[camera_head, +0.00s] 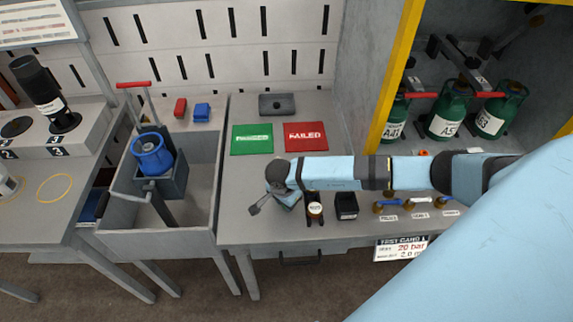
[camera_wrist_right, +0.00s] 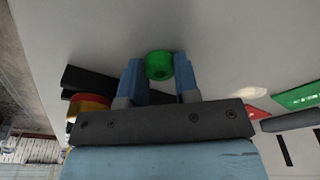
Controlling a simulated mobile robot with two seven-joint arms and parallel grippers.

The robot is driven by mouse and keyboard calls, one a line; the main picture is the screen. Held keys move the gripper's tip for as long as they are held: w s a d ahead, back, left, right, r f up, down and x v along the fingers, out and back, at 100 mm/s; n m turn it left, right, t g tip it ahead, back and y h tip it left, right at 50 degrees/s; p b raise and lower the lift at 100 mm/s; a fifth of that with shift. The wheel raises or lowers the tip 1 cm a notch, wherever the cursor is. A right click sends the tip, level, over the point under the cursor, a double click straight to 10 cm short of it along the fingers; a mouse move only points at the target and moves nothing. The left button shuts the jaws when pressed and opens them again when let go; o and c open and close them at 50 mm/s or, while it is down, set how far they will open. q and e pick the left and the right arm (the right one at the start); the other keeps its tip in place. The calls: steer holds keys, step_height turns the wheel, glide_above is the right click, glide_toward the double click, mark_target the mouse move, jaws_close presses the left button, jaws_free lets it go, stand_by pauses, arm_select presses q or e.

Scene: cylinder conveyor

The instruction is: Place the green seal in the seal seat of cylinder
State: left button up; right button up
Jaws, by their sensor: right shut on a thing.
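My right gripper (camera_head: 272,205) hangs over the front left of the grey table, its jaws mostly hidden by the wrist in the head view. The seal does not show clearly in the head view. A blue cylinder (camera_head: 152,160) stands in a dark holder in the grey basin, left of my right gripper and apart from it. Its seal seat cannot be made out. My left gripper is not in view.
The grey basin (camera_head: 203,205) has a raised wall beside the table. A green mat (camera_head: 252,139) and a red FAILED mat (camera_head: 306,136) lie behind my arm. A round gauge (camera_head: 315,210) and a black block (camera_head: 346,206) stand close right. Green bottles (camera_head: 447,118) stand far right.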

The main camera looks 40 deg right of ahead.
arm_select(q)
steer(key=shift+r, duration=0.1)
arm_select(e)
steer(key=shift+r, duration=0.1)
steer(key=shift+r, duration=0.25)
step_height(320, 180, up, 19)
steer(key=b, duration=0.2)
arm_select(q)
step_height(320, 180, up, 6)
steer(key=p, duration=0.8)
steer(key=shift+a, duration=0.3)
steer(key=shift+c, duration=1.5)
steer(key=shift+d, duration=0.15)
arm_select(e)
steer(key=s+a+r+n+y, duration=0.1)
steer(key=a+r+n, duration=0.2)
steer(key=r+n, duration=0.3)
steer(key=s+a+r+n+t, duration=0.1)
steer(key=a+r+n, duration=0.2)
steer(key=r+n, duration=0.3)
steer(key=n, duration=0.3)
steer(key=shift+s+a+y, duration=0.2)
steer(key=shift+a+y, duration=0.1)
steer(key=shift+y, duration=0.1)
